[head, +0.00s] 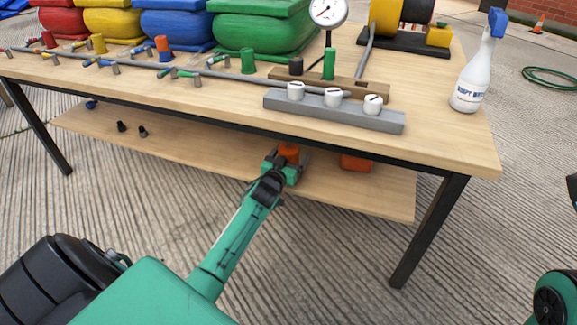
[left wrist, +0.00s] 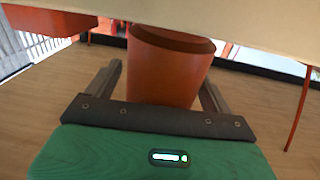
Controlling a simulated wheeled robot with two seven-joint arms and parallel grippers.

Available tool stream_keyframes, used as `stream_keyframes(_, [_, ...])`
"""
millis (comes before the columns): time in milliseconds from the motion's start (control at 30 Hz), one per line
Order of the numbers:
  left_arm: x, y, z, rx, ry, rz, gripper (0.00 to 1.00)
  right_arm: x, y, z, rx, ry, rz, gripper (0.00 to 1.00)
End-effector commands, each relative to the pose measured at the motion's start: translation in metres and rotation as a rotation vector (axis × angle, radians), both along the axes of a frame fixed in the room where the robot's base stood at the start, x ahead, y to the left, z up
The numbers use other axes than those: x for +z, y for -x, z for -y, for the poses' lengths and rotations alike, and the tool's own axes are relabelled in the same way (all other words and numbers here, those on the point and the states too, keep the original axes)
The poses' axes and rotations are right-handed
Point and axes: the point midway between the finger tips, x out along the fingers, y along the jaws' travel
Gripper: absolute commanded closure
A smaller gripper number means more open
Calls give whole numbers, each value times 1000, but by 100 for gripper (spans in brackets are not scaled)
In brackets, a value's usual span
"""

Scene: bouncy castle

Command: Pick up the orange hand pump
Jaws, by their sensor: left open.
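An orange cylinder (head: 289,151), likely the body of the orange hand pump, stands on the lower shelf under the table's edge. In the left wrist view the orange cylinder (left wrist: 168,65) is upright, with a darker rim at its top. My left gripper (head: 286,165) reaches in under the tabletop. Its fingers are open, one on each side of the orange cylinder, with a small gap visible on the left. The gripper partly hides the cylinder's lower part in the head view. My right gripper is not in view.
An orange box-like thing (head: 357,162) lies on the lower shelf (head: 215,155) to the right. The tabletop (head: 225,96) hangs over the gripper, with a grey valve block (head: 335,111) and spray bottle (head: 479,70) on it. A black table leg (head: 428,230) stands at right.

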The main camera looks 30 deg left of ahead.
Motion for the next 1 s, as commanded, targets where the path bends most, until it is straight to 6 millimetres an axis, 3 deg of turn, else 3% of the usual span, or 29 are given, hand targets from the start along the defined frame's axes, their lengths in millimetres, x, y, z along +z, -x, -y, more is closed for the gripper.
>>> stream_keyframes(267, [1, -3, -1, 0, 0, 0, 15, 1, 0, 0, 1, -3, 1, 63])
stream_keyframes(600, [2, -3, -1, 0, -1, 3, 78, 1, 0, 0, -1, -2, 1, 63])
stream_keyframes(1000, [8, -3, -1, 0, -1, 3, 78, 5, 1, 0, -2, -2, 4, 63])
